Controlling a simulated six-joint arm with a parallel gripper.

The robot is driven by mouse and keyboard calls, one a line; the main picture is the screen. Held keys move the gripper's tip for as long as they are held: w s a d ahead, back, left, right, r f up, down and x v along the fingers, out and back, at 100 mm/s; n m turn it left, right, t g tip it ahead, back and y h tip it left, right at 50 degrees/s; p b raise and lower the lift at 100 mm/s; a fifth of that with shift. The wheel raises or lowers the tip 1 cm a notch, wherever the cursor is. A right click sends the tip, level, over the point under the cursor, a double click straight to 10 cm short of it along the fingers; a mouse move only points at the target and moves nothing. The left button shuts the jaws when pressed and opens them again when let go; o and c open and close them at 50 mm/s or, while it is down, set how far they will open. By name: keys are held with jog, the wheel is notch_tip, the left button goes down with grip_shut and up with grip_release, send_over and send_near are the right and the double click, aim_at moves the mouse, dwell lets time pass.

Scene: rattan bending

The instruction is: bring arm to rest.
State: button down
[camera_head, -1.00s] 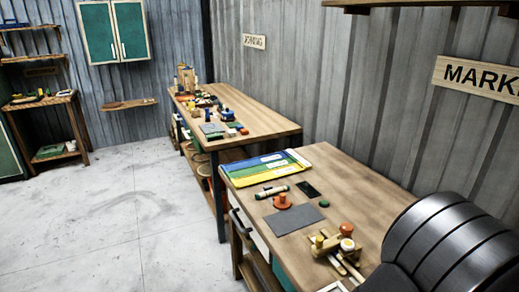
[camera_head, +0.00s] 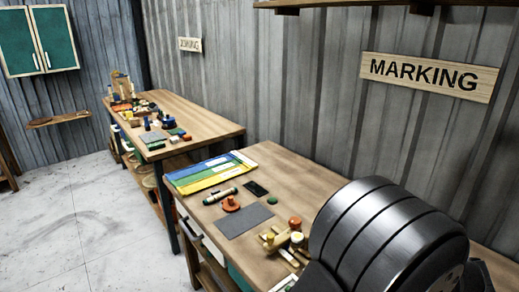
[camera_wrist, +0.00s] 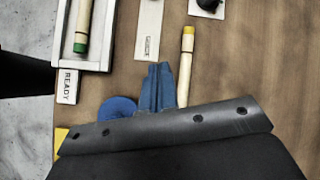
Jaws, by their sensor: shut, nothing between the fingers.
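My gripper (camera_wrist: 158,75) shows in the wrist view with its blue fingers pressed together and nothing between them. It is over a wooden worktop (camera_wrist: 235,85). A yellow-capped wooden rod (camera_wrist: 187,60) lies just right of the fingers in the picture. A blue round thing (camera_wrist: 118,107) shows to the left, partly hidden by my gripper's dark body. In the head view a large dark ribbed part of my arm fills the lower right, and the gripper itself is out of that view.
In the head view, the near bench carries a grey mat (camera_head: 244,220), coloured folders (camera_head: 210,172) and an orange knob (camera_head: 231,204). The floor (camera_head: 60,225) at left is clear.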

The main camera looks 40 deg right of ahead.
jog(key=w+d+n+g, duration=0.2)
jog(key=w+d+n, duration=0.1)
jog(key=w+n, duration=0.7)
jog(key=w, duration=0.3)
jog(key=shift+w+d+r, duration=0.15)
jog(key=shift+d, duration=0.1)
